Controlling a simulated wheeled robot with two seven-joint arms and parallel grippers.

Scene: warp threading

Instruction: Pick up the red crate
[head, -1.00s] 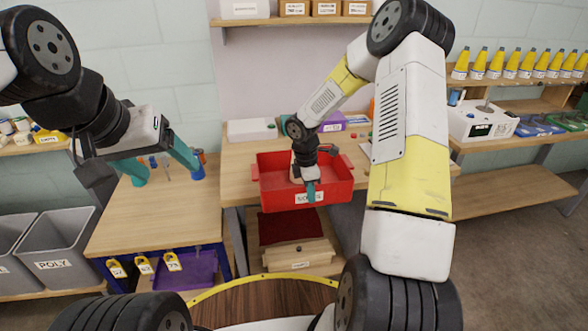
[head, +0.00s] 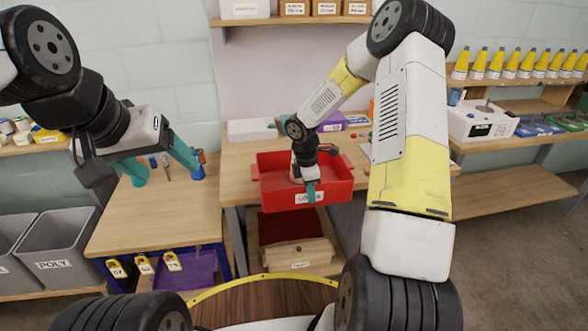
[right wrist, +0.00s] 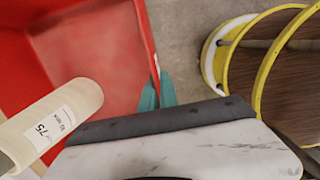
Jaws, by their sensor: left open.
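The red crate (head: 330,184) sits at the front edge of the middle table in the head view, with a white label on its front wall. My right gripper (head: 311,190) is at the middle of that front wall. In the right wrist view its teal fingertips (right wrist: 158,93) are close together with the rim of the crate's wall (right wrist: 150,45) between them. A cream labelled cylinder (right wrist: 62,113) is beside the gripper in that view. My left gripper (head: 162,162) is open and empty above the left table, away from the crate.
The left table (head: 150,215) holds small coloured items, with padlocks hanging in front. A yellow-rimmed round wooden top (head: 265,300) is in front.

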